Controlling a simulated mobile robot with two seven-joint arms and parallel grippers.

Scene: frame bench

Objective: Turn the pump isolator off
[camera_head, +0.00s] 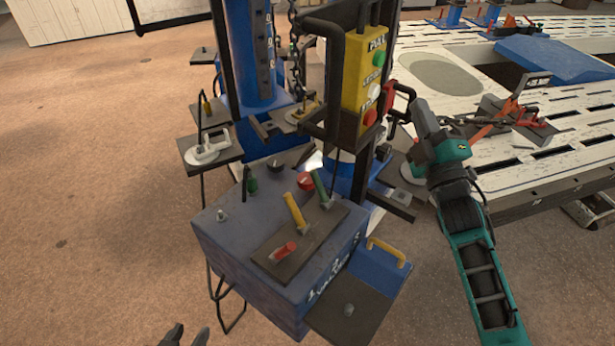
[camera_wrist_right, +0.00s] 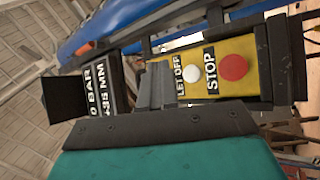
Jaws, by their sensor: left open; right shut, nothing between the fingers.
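A dark blue control box (camera_head: 225,235) stands in the middle of the head view. On its top is a round red knob (camera_head: 305,181) that could be the pump isolator; I can read no label on it and cannot tell its setting. Beside it are a black knob (camera_head: 276,165) and levers with red (camera_head: 284,250), yellow (camera_head: 294,212) and green (camera_head: 321,186) handles. My left gripper (camera_head: 186,337) is open and empty at the bottom edge, apart from the box. My right gripper (camera_head: 416,106) is shut and empty near the yellow pendant; its fingers (camera_wrist_right: 160,84) show in the right wrist view.
The yellow pendant (camera_head: 361,87) has green, white and red buttons; LET OFF and STOP are readable in the wrist view (camera_wrist_right: 209,60). A chain and black bars stand above the box. A slatted white bench (camera_head: 540,165) is at right. Floor at left is clear.

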